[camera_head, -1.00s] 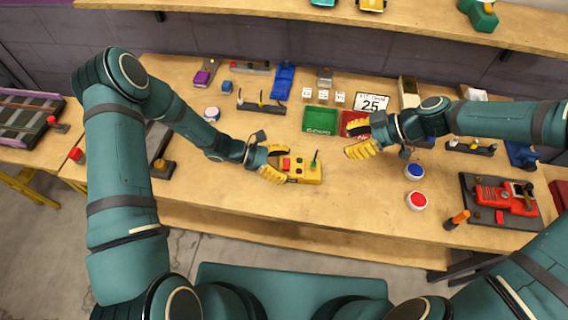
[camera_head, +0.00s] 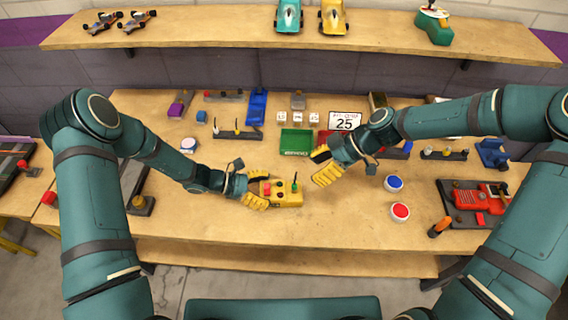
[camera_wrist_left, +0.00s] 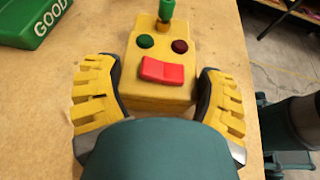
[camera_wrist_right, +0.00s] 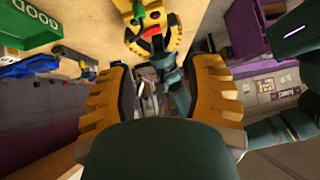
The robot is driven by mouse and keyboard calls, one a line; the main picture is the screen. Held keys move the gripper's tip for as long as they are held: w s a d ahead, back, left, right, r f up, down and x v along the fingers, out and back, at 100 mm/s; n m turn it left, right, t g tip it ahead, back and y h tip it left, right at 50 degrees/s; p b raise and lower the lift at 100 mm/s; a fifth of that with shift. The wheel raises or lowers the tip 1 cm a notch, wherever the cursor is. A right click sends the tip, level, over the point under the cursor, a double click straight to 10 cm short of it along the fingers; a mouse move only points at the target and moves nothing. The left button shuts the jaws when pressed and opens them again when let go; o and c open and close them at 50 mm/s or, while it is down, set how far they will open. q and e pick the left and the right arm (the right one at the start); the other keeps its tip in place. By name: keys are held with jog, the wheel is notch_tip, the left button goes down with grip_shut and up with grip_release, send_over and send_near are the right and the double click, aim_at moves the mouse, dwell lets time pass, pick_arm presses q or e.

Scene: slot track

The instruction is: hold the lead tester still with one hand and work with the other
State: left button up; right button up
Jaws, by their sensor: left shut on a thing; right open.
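The lead tester (camera_head: 287,196) is a yellow box on the bench near its front edge. It has a red rocker (camera_wrist_left: 163,70), a green lamp, a dark red lamp and a green-topped post (camera_head: 295,183). My left gripper (camera_head: 263,192) is shut on the tester, its yellow fingers on either side of the box, also in the left wrist view (camera_wrist_left: 160,104). My right gripper (camera_head: 322,166) is open and empty, above the bench to the right of and behind the tester. The right wrist view shows the tester (camera_wrist_right: 150,22) beyond the open fingers (camera_wrist_right: 165,85).
A green GOOD bin (camera_head: 296,142) and a partly hidden red bin stand behind, beside a "25" card (camera_head: 345,121).

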jog(key=a+f+h, duration=0.1)
jog(key=a+f+g+h, duration=0.1)
jog(key=a+h, duration=0.1)
jog(key=s+a+f+g+h, duration=0.1)
jog(key=a+h, duration=0.1)
jog(key=shift+s+f, duration=0.1)
jog(key=shift+f, duration=0.2)
jog(key=h, duration=0.2)
jog(key=m+t+h, duration=0.2)
jog(key=h, duration=0.2)
send_near(294, 184)
jog(key=f, duration=0.3)
jog(key=d+f, duration=0.1)
jog(key=f, duration=0.6)
jog(key=shift+s+d+f, duration=0.25)
jog(key=shift+d+f, duration=0.1)
jog(key=shift+f, duration=0.05)
grip_shut()
